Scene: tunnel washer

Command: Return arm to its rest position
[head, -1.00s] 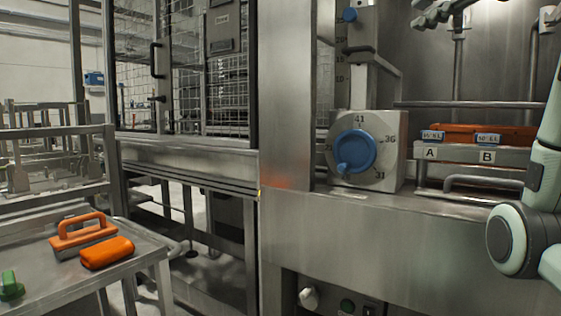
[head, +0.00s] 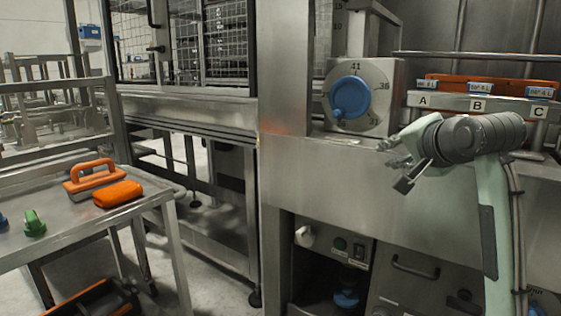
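My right gripper (head: 398,165) shows in the head view at the right, in front of the steel washer front (head: 330,175). It points left, below the blue dial (head: 350,97) on its grey box. My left gripper is not in view.
A steel table (head: 150,195) at the left holds an orange-handled tool (head: 92,177), an orange block (head: 118,194) and a green item (head: 34,224). A labelled rail (head: 450,102) with orange parts is at the right. A mesh door (head: 225,45) stands behind.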

